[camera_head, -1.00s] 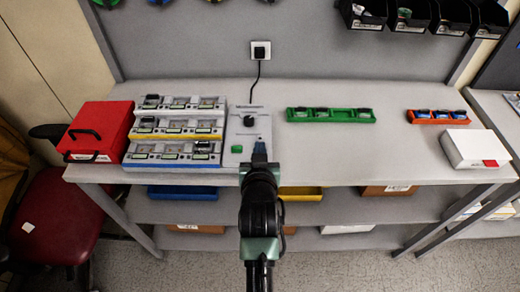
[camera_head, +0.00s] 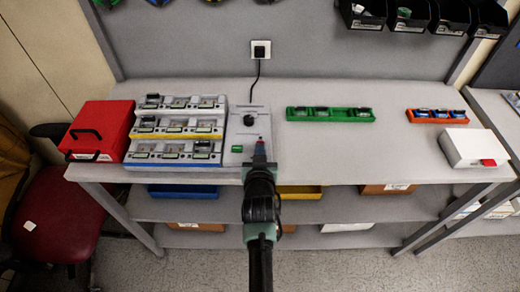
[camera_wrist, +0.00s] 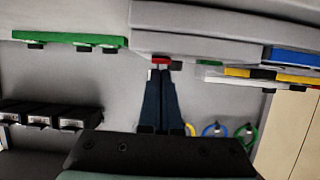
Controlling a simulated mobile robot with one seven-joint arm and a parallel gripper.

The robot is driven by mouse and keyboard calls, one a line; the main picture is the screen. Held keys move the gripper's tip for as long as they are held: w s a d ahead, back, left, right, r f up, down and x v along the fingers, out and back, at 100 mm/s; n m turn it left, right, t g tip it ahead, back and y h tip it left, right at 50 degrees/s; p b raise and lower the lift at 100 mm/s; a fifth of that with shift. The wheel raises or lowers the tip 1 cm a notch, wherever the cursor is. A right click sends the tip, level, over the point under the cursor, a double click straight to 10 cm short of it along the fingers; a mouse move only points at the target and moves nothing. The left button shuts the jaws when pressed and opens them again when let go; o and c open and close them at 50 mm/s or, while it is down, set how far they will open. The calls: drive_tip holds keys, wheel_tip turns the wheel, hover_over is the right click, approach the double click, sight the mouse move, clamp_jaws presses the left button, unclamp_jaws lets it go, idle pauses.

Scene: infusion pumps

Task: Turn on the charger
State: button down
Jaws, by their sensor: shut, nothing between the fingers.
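The charger (camera_head: 249,118) is a light grey box with a black knob, left of the table's middle and beside the stepped battery racks. In the wrist view its pale body (camera_wrist: 190,45) is at the top. A red switch (camera_wrist: 160,60) shows on its front part, right at my fingertips. A small green element (camera_head: 237,149) is on the charger's lower left. My gripper (camera_head: 260,153) is shut and empty at the charger's front right. In the wrist view, its fingers (camera_wrist: 162,72) reach the switch; I cannot tell whether they touch it. My fingers partly hide the switch area.
The battery racks (camera_head: 176,134) stand close on the charger's left, with a red case (camera_head: 101,130) beyond. A green tray (camera_head: 330,114), an orange tray (camera_head: 437,117) and a white box (camera_head: 474,148) are to the right. The table between charger and white box is mostly clear.

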drive_tip(key=shift+s+f+b, duration=0.15)
drive_tip(key=shift+f+b, duration=0.4)
drive_tip(key=shift+b, duration=0.15)
drive_tip(key=shift+r, duration=0.25)
drive_tip(key=shift+r+p, duration=0.65)
drive_tip(key=shift+p, duration=0.15)
drive_tip(key=shift+r, duration=0.1)
drive_tip(key=shift+r+p, duration=0.3)
wheel_tip(320, 180, up, 3)
drive_tip(key=shift+p, duration=1)
drive_tip(key=s+f+b+v, duration=0.1)
drive_tip(key=f+v, duration=0.1)
drive_tip(key=v, duration=0.8)
